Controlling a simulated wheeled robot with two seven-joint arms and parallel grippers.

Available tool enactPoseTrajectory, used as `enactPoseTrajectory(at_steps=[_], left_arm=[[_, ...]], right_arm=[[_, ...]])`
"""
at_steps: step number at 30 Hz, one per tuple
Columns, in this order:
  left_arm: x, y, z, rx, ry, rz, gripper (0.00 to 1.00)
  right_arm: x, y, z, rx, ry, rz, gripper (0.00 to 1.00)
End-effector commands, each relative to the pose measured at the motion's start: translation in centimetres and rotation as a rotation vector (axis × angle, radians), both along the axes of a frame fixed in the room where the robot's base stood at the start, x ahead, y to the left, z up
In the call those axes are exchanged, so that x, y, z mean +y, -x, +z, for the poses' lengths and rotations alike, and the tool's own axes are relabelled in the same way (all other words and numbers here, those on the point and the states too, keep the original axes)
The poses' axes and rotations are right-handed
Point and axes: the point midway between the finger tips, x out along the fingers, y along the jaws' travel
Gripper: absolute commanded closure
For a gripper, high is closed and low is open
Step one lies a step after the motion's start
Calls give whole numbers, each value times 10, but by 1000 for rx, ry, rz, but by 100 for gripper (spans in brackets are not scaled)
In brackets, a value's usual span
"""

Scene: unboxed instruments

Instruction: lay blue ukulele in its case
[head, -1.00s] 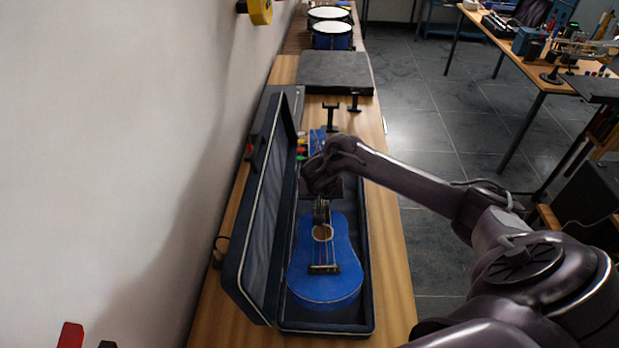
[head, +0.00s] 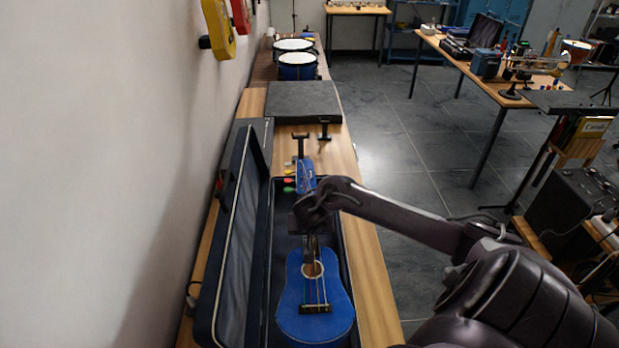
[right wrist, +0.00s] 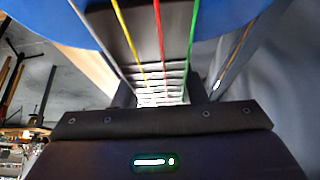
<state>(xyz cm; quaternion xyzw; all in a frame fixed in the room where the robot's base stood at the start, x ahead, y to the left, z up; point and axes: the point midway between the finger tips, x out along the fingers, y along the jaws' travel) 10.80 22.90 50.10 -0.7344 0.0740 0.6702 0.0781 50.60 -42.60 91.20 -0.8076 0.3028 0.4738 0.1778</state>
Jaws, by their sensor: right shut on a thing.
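The blue ukulele (head: 315,300) is over the open tray of its dark case (head: 350,250), body toward me and head (head: 305,173) away. Its head overlaps the case's far end in the head view. I cannot tell whether the body touches the case floor. The case lid (head: 236,255) stands open on the left, by the wall. My right gripper (head: 311,228) is shut on the ukulele's neck and hides part of it. In the right wrist view, the coloured strings and fretted neck (right wrist: 158,75) run between the fingers. My left gripper is out of view.
The case lies on a narrow wooden bench (head: 375,265) along the wall. Beyond it are black stands (head: 301,145), a dark flat case (head: 303,102) and drums (head: 297,66). Yellow and red things (head: 218,28) hang on the wall. Open floor lies to the right.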

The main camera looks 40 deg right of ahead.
Motion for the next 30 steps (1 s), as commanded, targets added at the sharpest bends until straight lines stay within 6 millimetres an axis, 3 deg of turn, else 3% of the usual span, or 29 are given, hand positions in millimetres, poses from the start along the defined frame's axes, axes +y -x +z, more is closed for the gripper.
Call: enactPoseTrajectory(at_steps=[1, 13, 22, 30], left_arm=[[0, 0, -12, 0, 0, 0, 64], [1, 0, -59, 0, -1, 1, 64], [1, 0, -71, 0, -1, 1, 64], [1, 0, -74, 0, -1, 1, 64]], right_arm=[[0, -1, -10, -2, 1, 1, 89], [0, -1, -44, -2, 0, 2, 89], [0, 0, -73, -1, -1, 0, 89], [0, -1, -80, -2, 0, 0, 89]])
